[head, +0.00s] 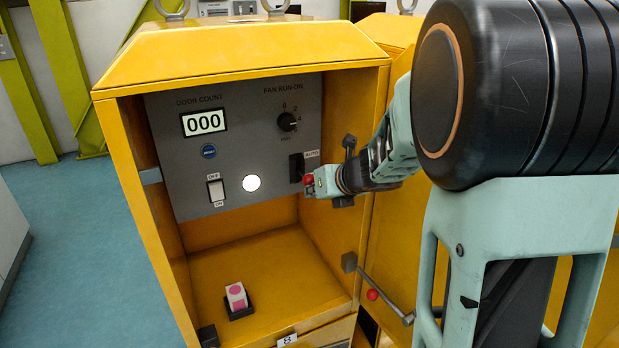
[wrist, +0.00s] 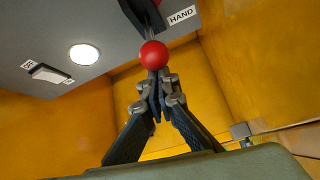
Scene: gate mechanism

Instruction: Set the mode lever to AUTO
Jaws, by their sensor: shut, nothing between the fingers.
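The mode lever is a red ball knob (head: 308,180) on a short shaft, coming out of a dark slot plate (head: 296,167) at the panel's lower right. The AUTO label (head: 312,154) is beside the plate's upper end. In the wrist view the red knob (wrist: 153,55) and the HAND label (wrist: 182,15) show; the lever appears to be at the HAND end. My gripper (head: 316,185) is shut and empty, right at the knob. In the wrist view its fingertips (wrist: 157,80) are just below the knob; I cannot tell if they touch.
The yellow cabinet (head: 115,170) surrounds the grey panel (head: 245,115) closely. The panel has a 000 counter (head: 205,123), a rotary knob (head: 288,121), a rocker switch (head: 216,192) and a lit white lamp (head: 251,183). A pink-and-white block (head: 236,296) sits on the cabinet floor.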

